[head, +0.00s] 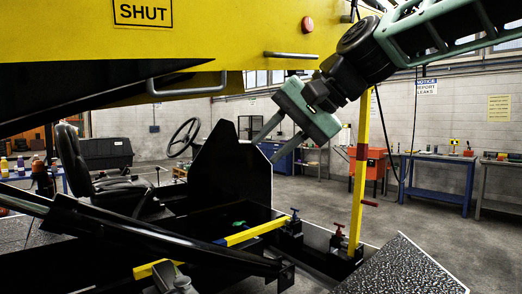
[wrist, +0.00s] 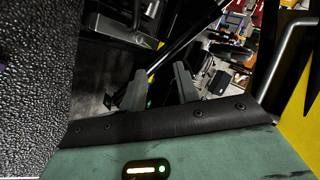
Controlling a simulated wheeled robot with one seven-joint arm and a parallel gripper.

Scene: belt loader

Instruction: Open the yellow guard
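A large yellow panel (head: 225,28) with a "SHUT" label (head: 142,12) spans the top left of the head view. I take it for the yellow guard. A grey bar handle (head: 187,88) is along its lower edge, and another grey handle (head: 290,55) is farther right. My gripper (head: 266,149) hangs below and right of the panel, fingers pointing down-left, apart from both handles. In the wrist view the two fingers (wrist: 160,70) are spread with nothing between them. The yellow panel (wrist: 303,125) and a grey bar (wrist: 283,60) show at the right edge there.
Below are a black seat (head: 95,175), a steering wheel (head: 182,137) and a dark upright plate (head: 230,165). A yellow post (head: 361,170) stands right of my gripper. A blue-handled valve (head: 294,214) and a red-handled valve (head: 339,229) are low down. Open floor lies at right.

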